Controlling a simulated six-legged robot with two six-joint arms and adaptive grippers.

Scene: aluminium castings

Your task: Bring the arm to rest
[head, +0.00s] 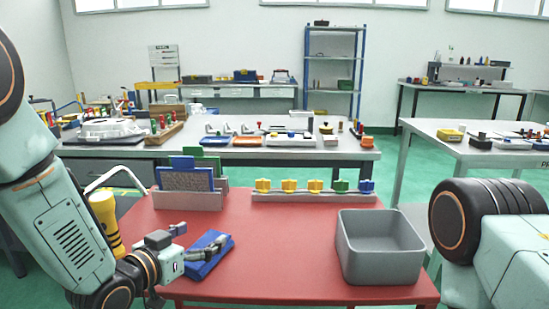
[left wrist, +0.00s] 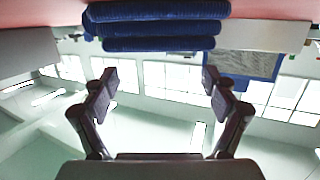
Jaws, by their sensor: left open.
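My left arm comes in from the left over the front left of the red table (head: 290,275). Its gripper (head: 198,241) is open, beside and partly in front of a folded blue cloth (head: 208,262). In the left wrist view the two fingers (left wrist: 158,82) stand wide apart with nothing between them. The stacked blue folds (left wrist: 155,28) show there beyond the fingertips, at the top of the picture. I cannot tell whether a finger touches the cloth. My right gripper is not in view; only part of my right arm shows at the right edge.
A grey open bin (head: 380,262) stands at the table's right. A rack of coloured knobs (head: 312,195) and a holder with upright panels (head: 190,200) stand along the back. The table's middle is clear.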

